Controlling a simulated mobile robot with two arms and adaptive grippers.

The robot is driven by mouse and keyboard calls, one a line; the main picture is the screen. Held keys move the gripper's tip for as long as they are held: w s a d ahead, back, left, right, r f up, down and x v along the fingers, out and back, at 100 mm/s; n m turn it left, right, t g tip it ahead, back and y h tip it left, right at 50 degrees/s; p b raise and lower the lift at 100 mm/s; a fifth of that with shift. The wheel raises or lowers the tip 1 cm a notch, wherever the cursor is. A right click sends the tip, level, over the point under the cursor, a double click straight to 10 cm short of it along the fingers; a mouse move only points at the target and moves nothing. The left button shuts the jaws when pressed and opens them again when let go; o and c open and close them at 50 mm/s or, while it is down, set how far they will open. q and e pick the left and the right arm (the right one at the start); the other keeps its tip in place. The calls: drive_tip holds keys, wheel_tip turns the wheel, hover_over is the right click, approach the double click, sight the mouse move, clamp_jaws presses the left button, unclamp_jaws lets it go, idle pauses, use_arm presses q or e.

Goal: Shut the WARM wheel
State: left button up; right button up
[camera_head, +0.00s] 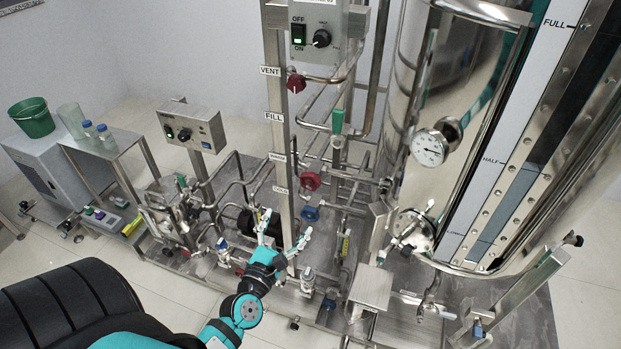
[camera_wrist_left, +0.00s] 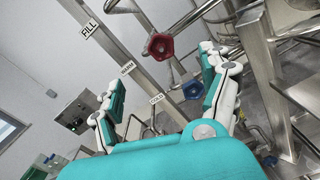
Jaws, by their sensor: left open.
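The WARM label (camera_head: 277,157) is on the steel post, and a red wheel (camera_head: 310,181) sits just right of it at about that height. The red wheel also shows in the left wrist view (camera_wrist_left: 159,46), facing the camera beyond the fingers. A blue wheel (camera_head: 310,214) is below it, by the COLD label (camera_head: 281,190); it also shows in the left wrist view (camera_wrist_left: 193,90). My left gripper (camera_head: 286,233) is open and empty, below and left of the red wheel in the head view, apart from it. My right gripper is not in view.
The steel post (camera_head: 277,95) stands left of the wheels. A dark red knob (camera_head: 296,82) by VENT and a green handle (camera_head: 338,120) are higher up. Pipes crowd around. A large steel tank (camera_head: 430,100) is at right, a control box (camera_head: 192,127) at left.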

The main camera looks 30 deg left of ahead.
sight(309, 182)
use_arm(q)
drive_tip(key=shift+n, duration=0.9)
drive_tip(key=p+x, duration=0.2)
drive_tip(key=x, duration=1.5)
drive_tip(key=shift+a+f, duration=0.15)
drive_tip(key=c, duration=1.2)
